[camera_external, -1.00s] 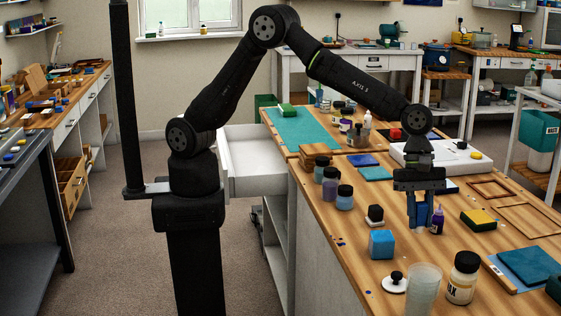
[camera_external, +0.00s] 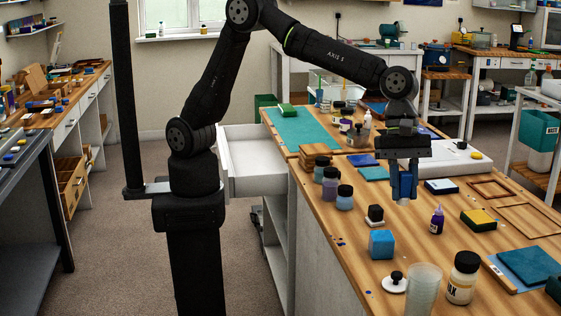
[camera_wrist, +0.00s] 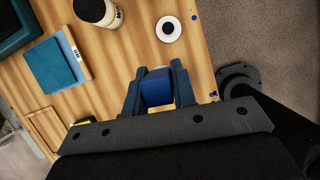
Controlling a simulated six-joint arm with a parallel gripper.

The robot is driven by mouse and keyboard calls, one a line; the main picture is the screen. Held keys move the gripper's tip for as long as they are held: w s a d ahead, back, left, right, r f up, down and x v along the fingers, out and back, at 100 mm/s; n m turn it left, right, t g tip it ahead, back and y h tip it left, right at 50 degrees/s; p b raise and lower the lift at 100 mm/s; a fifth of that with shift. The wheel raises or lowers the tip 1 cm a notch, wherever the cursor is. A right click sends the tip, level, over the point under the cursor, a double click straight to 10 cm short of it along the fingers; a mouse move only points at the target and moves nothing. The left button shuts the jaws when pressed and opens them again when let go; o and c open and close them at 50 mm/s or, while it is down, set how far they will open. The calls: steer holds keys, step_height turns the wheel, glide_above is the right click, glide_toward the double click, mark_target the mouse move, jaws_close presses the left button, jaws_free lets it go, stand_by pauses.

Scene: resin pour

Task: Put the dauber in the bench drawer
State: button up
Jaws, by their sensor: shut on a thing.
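My gripper (camera_external: 403,188) is above the wooden bench top, pointing down, with its jaws closed on a blue block-like thing. In the wrist view my gripper (camera_wrist: 158,88) has this blue thing, which I take to be the dauber (camera_wrist: 157,93), between its two dark blue fingers. In the external view the dauber (camera_external: 405,184) shows as a bright blue patch between the fingers, clear of the wood as far as I can tell. The white bench drawer (camera_external: 258,186) is pulled open at the left side of the bench. The part of its inside that shows looks empty.
Several dark-lidded jars, such as one (camera_external: 345,198), line the bench edge towards the drawer. A clear cup (camera_external: 424,290) stands in front.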

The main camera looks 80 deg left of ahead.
steer(key=w+a+n+t, duration=0.1)
steer(key=w+a+n, duration=0.1)
steer(key=w+a, duration=0.5)
steer(key=w+a+n, duration=0.1)
steer(key=w+a, duration=0.2)
steer(key=a, duration=0.8)
steer(key=w+a+n+t, duration=0.1)
steer(key=w+a+n, duration=0.1)
steer(key=w+a, duration=0.5)
steer(key=s+a+n+t+y, duration=0.15)
steer(key=a+n, duration=0.25)
steer(key=a, duration=1.7)
steer(key=s+a+n+t+y, duration=0.1)
steer(key=s+a+n, duration=0.2)
steer(key=a, duration=1.8)
steer(key=n+y, duration=0.2)
steer(key=n, duration=0.5)
glide_above(248, 162)
steer(key=s, duration=0.2)
step_height(248, 162, down, 27)
steer(key=shift+w+d+r, duration=0.1)
steer(key=shift+d, duration=0.05)
steer(key=shift+f, duration=2)
